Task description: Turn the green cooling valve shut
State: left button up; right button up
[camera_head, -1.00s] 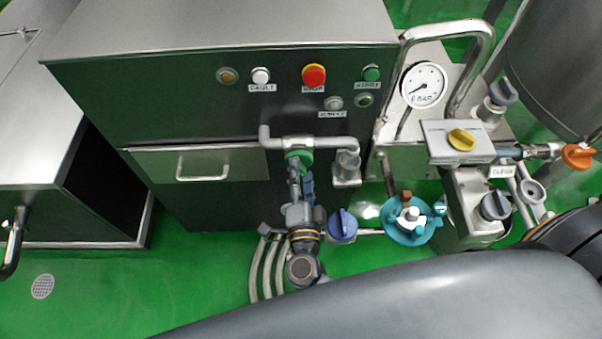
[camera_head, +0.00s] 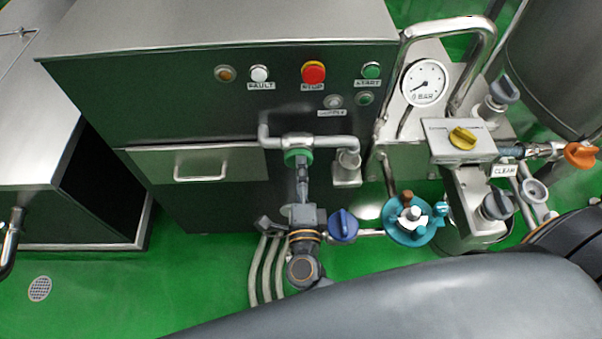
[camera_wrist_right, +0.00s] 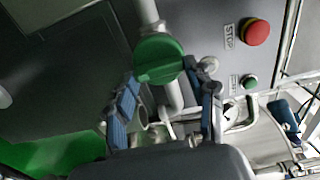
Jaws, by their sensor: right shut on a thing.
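The green cooling valve (camera_head: 298,157) sits under the grey pipe on the front of the dark machine. It also shows in the right wrist view (camera_wrist_right: 158,58) as a round green knob with a raised grip bar. My right gripper (camera_head: 303,172) reaches up to it from below. In the right wrist view its blue-padded fingers (camera_wrist_right: 168,78) stand on either side of the knob, shut on it. The exact finger contact is hard to see.
A blue knob (camera_head: 343,225) and a teal valve wheel (camera_head: 411,226) are close to the right of my wrist. The pipe (camera_head: 310,141) runs just above the green valve. A drawer (camera_head: 197,164) is to the left. Red, white and green buttons sit higher up.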

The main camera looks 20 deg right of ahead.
jog(key=o, duration=1.2)
jog(key=shift+c, duration=0.2)
jog(key=shift+s, duration=0.15)
jog(key=v, duration=1.1)
jog(key=shift+s, duration=0.35)
jog(key=shift+a, duration=0.1)
